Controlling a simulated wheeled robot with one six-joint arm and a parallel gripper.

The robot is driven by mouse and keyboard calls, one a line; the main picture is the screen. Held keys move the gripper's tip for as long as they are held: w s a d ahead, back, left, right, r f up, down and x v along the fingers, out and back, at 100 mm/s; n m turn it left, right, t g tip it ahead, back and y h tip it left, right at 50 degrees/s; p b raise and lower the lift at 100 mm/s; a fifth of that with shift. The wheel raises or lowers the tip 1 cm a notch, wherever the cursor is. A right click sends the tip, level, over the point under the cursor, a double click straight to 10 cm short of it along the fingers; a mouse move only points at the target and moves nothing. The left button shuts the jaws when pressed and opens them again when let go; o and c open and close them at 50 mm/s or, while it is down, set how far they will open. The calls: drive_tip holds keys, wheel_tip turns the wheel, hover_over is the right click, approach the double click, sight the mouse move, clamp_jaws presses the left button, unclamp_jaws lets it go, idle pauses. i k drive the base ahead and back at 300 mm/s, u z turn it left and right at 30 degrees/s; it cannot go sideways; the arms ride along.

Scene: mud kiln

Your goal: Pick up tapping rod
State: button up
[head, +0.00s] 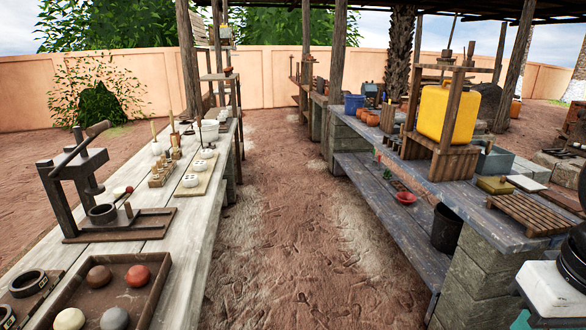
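I cannot tell for certain which thing is the tapping rod. Several thin upright sticks (154,131) stand on the left bench (212,190), some in a small wooden block (161,174). A short stick with a dark red end (129,190) lies nearer, beside a wooden press with a lever (72,180). More thin rods rise above the wooden frame on the right bench, too small to identify. My gripper is not in view; only dark and white parts of my own body show at the right edge.
A wooden tray (152,318) with several balls is at the near left. A yellow jerrycan (447,114) stands in a wooden frame on the right bench (470,205). A black bucket (446,228) stands below. The dirt aisle (300,220) between the benches is clear.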

sight(153, 126)
drive_tip(key=z, duration=0.2)
drive_tip(key=i, duration=1.9)
drive_tip(key=u, duration=0.9)
drive_tip(key=i, duration=1.4)
drive_tip(key=u, duration=0.85)
drive_tip(key=i, duration=0.2)
drive_tip(key=u, duration=0.35)
